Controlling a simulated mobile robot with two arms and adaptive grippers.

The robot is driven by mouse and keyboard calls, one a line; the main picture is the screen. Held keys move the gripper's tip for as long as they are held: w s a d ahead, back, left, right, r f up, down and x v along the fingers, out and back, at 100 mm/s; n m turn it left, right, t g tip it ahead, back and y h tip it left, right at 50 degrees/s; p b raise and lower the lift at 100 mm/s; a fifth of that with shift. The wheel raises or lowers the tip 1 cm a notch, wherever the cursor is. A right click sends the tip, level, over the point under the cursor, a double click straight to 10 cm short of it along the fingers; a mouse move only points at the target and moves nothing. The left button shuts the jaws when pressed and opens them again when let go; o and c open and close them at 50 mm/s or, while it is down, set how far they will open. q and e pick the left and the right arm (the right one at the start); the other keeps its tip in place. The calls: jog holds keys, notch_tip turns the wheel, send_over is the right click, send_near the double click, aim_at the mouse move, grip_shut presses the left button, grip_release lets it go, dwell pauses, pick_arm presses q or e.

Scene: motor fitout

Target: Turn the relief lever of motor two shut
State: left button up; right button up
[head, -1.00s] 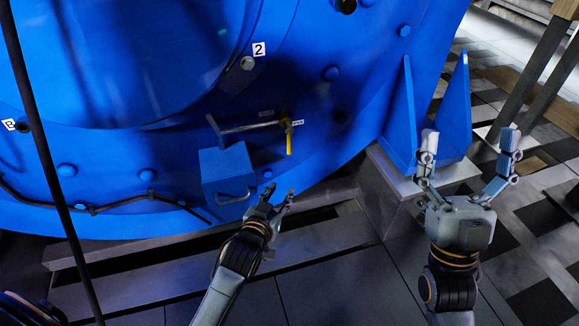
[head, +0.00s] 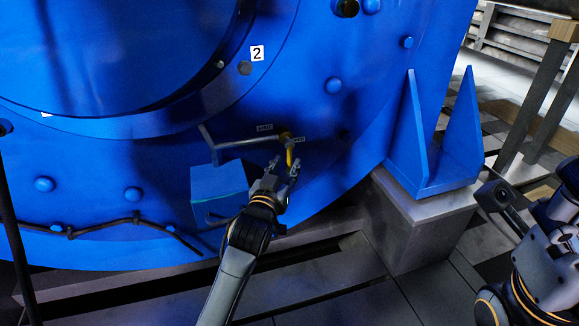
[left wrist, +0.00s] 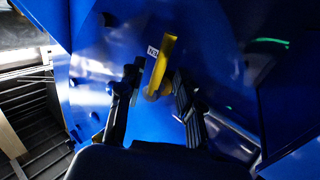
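The plate "2" (head: 257,53) marks the blue motor (head: 300,45). Below it, a yellow relief lever (head: 289,154) points down from a brass-coloured valve (head: 285,136) at the end of a grey pipe. Two small label plates (head: 265,127) sit by the valve; I cannot read them surely. My left gripper (head: 283,168) is open at the lever's lower end. In the left wrist view the yellow lever (left wrist: 161,65) shows between its two spread fingers, without clear contact. My right gripper (head: 548,245) is partly cut off at the right edge; its finger opening is unclear.
A blue box (head: 218,190) with a handle projects left of my left gripper. A black cable (head: 130,220) runs along the motor's lower left. A blue bracket (head: 440,165) on a grey block (head: 425,220) stands to the right.

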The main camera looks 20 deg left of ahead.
aim_at(289, 160)
pick_arm(q)
jog(key=shift+w+b, duration=0.6)
jog(key=shift+w, duration=1.25)
grip_shut()
